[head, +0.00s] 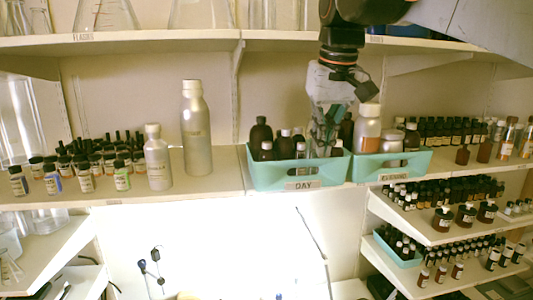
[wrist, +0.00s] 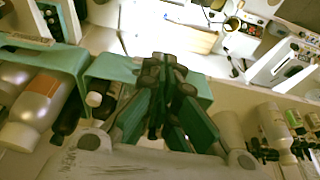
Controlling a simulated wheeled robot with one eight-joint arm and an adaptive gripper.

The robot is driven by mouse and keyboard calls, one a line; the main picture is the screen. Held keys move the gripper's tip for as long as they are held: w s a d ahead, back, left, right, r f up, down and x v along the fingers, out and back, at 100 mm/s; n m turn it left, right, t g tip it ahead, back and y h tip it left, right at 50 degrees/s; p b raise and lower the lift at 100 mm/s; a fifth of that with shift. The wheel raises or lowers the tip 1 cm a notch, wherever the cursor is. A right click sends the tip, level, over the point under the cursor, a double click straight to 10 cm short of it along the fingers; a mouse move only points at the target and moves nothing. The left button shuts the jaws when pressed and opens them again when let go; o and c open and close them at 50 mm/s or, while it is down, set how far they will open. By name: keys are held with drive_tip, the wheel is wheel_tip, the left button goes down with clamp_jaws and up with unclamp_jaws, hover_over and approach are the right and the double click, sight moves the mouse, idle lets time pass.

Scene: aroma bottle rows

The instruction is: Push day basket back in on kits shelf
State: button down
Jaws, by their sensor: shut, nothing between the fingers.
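The teal day basket (head: 266,180), labelled DAY, stands on the middle shelf at its front edge and holds several dark bottles. Its teal wall also shows in the wrist view (wrist: 112,66). My gripper (head: 322,148) points down over the right part of the day basket in the head view. Its fingers are shut and empty; they also show in the wrist view (wrist: 168,62), in front of the basket. They hide part of the basket and its bottles. I cannot tell whether the fingers touch the basket.
A second teal basket (head: 408,166), labelled EVENING, stands close on the right with bottles in it. A tall silver bottle (head: 197,130) and a shorter one (head: 158,160) stand on the left. Small bottles fill the far left. An upper shelf (head: 200,42) runs above.

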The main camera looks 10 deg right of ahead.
sight(309, 170)
drive_tip(key=w+f, duration=0.2)
drive_tip(key=f, duration=0.1)
drive_tip(key=w+f+p, duration=0.1)
drive_tip(key=w+f, duration=0.1)
drive_tip(key=f, duration=0.1)
drive_tip(key=w+f, duration=0.1)
drive_tip(key=f, duration=0.2)
drive_tip(key=shift+w+f+p, duration=0.2)
drive_tip(key=shift+w+p, duration=0.2)
drive_tip(key=shift+w, duration=0.35)
drive_tip(key=shift+w, duration=0.15)
drive_tip(key=w, duration=0.6)
drive_tip(key=shift+w+p, duration=0.3)
